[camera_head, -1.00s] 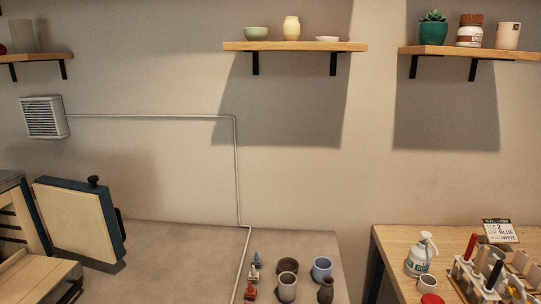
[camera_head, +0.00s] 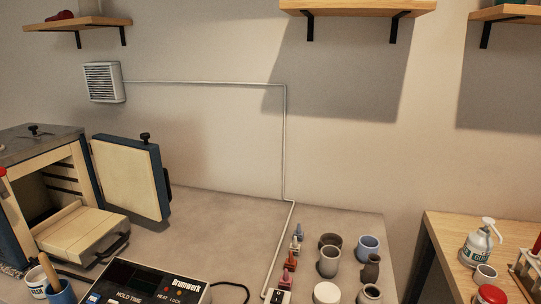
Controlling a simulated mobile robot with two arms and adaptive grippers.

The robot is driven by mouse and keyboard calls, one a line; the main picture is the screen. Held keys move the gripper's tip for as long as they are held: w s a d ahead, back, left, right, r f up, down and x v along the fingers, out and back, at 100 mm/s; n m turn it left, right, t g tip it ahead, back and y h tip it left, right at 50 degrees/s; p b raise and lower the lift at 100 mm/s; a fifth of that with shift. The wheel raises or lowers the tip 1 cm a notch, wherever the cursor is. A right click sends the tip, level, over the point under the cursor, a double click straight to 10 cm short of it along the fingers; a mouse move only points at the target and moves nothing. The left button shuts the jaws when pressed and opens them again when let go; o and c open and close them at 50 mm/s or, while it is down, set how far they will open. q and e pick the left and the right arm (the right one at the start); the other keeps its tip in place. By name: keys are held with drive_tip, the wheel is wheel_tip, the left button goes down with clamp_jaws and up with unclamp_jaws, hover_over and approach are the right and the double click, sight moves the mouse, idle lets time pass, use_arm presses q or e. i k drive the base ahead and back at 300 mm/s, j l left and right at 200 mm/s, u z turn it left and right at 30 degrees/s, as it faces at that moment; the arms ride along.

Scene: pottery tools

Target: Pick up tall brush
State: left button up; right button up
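I cannot clearly identify a tall brush. I cannot tell whether either of these is the brush. Neither of my grippers is in view.
An open kiln (camera_head: 50,205) stands at the left, its door (camera_head: 130,180) swung out. A control box (camera_head: 150,286) sits at the bottom. Several small pots (camera_head: 329,262) and bottles are right of centre. A wooden table (camera_head: 450,250) with a pump bottle (camera_head: 480,245) is at the right.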

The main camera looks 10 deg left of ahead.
sight(46, 266)
drive_tip(key=u, duration=1.55)
